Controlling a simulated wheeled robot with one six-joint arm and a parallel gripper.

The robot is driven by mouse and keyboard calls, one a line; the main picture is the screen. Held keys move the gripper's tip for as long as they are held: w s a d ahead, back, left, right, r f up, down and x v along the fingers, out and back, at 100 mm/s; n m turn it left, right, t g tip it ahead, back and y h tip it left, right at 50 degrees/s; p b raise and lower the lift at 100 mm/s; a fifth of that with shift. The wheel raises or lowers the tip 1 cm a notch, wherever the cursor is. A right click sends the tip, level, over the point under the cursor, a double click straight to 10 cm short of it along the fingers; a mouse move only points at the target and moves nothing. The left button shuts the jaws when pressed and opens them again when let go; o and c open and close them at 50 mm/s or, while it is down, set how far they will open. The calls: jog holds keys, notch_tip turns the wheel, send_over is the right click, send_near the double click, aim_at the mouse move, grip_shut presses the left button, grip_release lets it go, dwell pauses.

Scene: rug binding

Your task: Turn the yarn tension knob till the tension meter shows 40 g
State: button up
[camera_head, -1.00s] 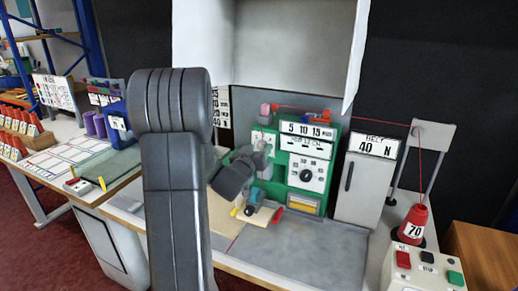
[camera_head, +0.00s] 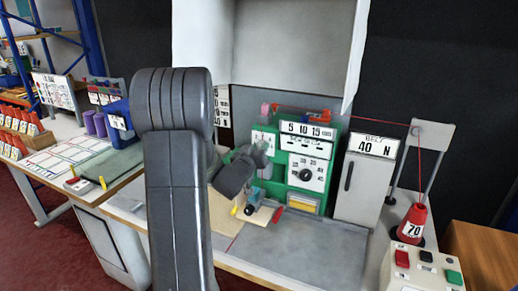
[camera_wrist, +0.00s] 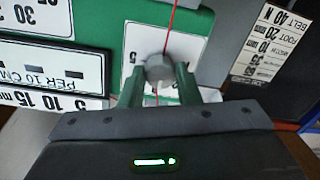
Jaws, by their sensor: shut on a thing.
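A round grey knob (camera_wrist: 158,67) is between the two fingers of my gripper (camera_wrist: 158,75), which is shut on it in the wrist view. A white numbered plate (camera_wrist: 160,50) on the green machine is behind the knob. A red yarn runs vertically past it. In the head view, my gripper's end is at the left of the green machine (camera_head: 333,160), and the arm partly hides it. The knob cannot be made out there. I cannot make out a tension meter reading in grams in either view.
The machine's front has a black dial (camera_head: 306,175) and number strips. A grey cabinet (camera_head: 362,190) marked "BELT 40 N" stands to its right, then a red cone (camera_head: 414,225) marked 70 and a button box (camera_head: 425,270). The grey tabletop (camera_head: 300,250) in front is largely clear.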

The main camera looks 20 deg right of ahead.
jog(key=n+p, duration=0.2)
jog(key=n, duration=0.2)
jog(key=shift+r, duration=0.2)
jog(key=shift+f+n+p, duration=0.1)
jog(key=shift+n+p, duration=1.4)
jog(key=shift+n, duration=0.9)
jog(key=o, duration=1)
jog(key=shift+c, duration=0.2)
jog(key=b+v, duration=0.2)
jog(key=v, duration=1.2)
